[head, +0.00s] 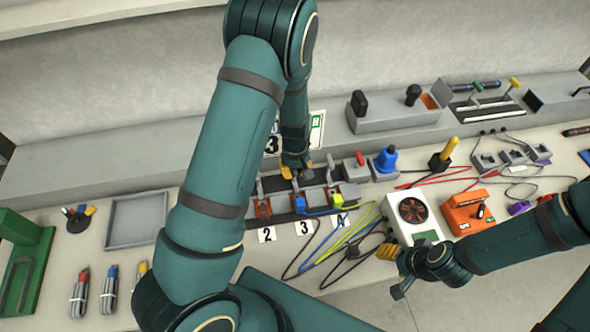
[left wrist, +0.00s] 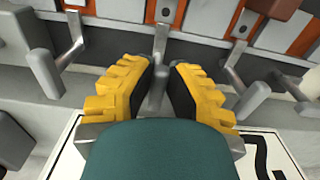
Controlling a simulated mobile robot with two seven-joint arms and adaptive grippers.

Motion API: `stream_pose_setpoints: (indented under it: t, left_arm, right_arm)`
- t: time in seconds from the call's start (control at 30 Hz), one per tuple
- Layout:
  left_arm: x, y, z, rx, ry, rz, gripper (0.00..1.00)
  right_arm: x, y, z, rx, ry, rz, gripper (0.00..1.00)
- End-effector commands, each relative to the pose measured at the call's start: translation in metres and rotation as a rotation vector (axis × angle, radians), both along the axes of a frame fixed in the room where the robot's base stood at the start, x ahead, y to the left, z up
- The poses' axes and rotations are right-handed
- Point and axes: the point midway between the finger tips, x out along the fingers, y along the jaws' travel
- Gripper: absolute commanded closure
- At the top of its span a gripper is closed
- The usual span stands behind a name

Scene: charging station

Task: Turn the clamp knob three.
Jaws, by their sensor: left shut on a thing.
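A grey clamp row (head: 318,208) stands on the bench, with cards for 2 (head: 267,234), 3 (head: 303,229) and one more along its front. My left gripper (head: 296,169) is at the rear of the row, roughly in line with card 3. In the left wrist view its yellow-padded fingers (left wrist: 160,92) are shut around a grey clamp knob (left wrist: 158,86); the fingers hide part of it. Other grey clamp handles stand to the left (left wrist: 45,72) and right (left wrist: 252,100) of it. My right gripper (head: 396,270) is low at the front, near the white fan box; its jaws are unclear.
The white fan box (head: 425,238) and an orange device (head: 466,215) stand right of the clamps. Loose cables (head: 345,245) lie in front. A blue-knobbed block (head: 386,160) is close on the right. An empty grey tray (head: 136,220) is at left.

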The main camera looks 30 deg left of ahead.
Motion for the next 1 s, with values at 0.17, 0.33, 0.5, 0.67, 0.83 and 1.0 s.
stream_pose_setpoints:
  t: [0.17, 0.33, 0.5, 0.67, 0.83, 1.0]
  left_arm:
    - [-0.002, -0.001, -0.001, -0.001, 0.004, 0.001, 1.0]
    - [-0.002, -0.001, -0.001, -0.001, 0.004, 0.001, 0.72]
    - [-0.001, 0.0, -0.001, 0.0, 0.002, 0.0, 0.54]
    - [0.0, 0.0, 0.0, 0.0, 0.001, 0.0, 0.54]
    - [0.001, -0.001, 0.01, 0.0, -0.002, -0.001, 0.54]
    - [0.001, -0.001, 0.041, -0.001, -0.004, -0.002, 0.54]
  right_arm:
    - [0.0, 0.0, 0.0, 0.0, 0.0, 0.0, 0.43]
    - [0.0, 0.0, 0.0, 0.0, 0.0, 0.0, 0.43]
    - [0.0, 0.0, 0.0, 0.0, 0.0, 0.0, 0.43]
    - [0.0, 0.0, 0.0, 0.0, 0.0, 0.0, 0.43]
    - [0.0, 0.0, 0.0, 0.0, 0.0, 0.0, 0.43]
    - [0.0, 0.0, 0.0, 0.0, 0.0, 0.0, 0.43]
